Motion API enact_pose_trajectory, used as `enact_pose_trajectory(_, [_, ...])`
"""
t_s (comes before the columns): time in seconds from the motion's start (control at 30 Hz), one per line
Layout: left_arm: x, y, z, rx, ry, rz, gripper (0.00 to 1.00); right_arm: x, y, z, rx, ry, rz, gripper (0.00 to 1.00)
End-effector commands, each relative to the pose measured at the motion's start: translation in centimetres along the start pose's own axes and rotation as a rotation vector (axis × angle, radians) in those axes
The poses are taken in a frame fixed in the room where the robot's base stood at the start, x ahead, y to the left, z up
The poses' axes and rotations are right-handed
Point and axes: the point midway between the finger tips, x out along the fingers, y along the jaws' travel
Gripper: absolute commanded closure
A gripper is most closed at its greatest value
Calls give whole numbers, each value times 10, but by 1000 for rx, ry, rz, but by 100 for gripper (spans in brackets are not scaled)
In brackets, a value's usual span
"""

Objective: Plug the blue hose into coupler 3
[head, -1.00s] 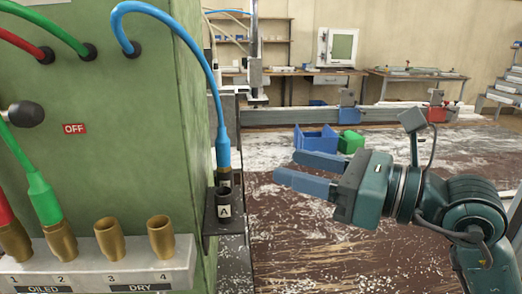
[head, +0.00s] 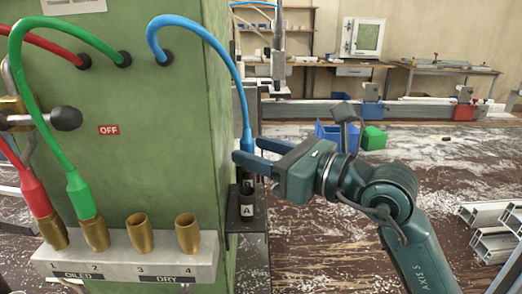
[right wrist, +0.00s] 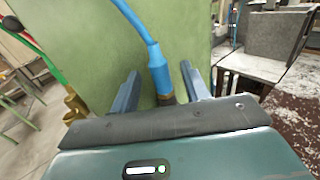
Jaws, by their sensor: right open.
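The blue hose (head: 214,32) leaves the green cabinet, arches over and drops to its plug end in the holder marked A (head: 247,210). My right gripper (head: 246,150) is open, with its fingers on either side of the plug end. In the right wrist view the blue plug (right wrist: 159,78) stands between the two open fingers (right wrist: 158,88), with gaps on both sides. Brass coupler 3 (head: 139,234) is empty on the grey block. Coupler 4 (head: 187,233) beside it is also empty. My left gripper is not in view.
A red hose (head: 36,192) and a green hose (head: 80,194) sit in couplers 1 and 2. A black knob (head: 66,117) juts from the cabinet. Blue (head: 328,133) and green (head: 374,138) bins stand behind my right arm. Aluminium profiles (head: 492,240) lie at right.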

Motion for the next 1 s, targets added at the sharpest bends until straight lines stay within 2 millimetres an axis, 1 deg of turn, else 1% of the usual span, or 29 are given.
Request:
enact_pose_trajectory(0.03, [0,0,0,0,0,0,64,0,0,0,0,0,0,56])
enact_pose_trajectory(0.07, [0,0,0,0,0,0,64,0,0,0,0,0,0,59])
enact_pose_trajectory(0.57, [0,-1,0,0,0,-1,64,0,0,0,1,0,0,100])
enact_pose_trajectory(0.6, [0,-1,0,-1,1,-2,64,0,0,0,1,0,0,100])
enact_pose_trajectory(0.63, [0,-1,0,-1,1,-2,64,0,0,0,1,0,0,82])
enact_pose_trajectory(0.83, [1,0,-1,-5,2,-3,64,0,0,0,1,0,0,99])
enact_pose_trajectory(0.87, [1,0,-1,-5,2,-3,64,0,0,0,1,0,0,100])
enact_pose_trajectory(1.0, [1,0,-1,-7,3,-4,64,0,0,0,1,0,0,100])
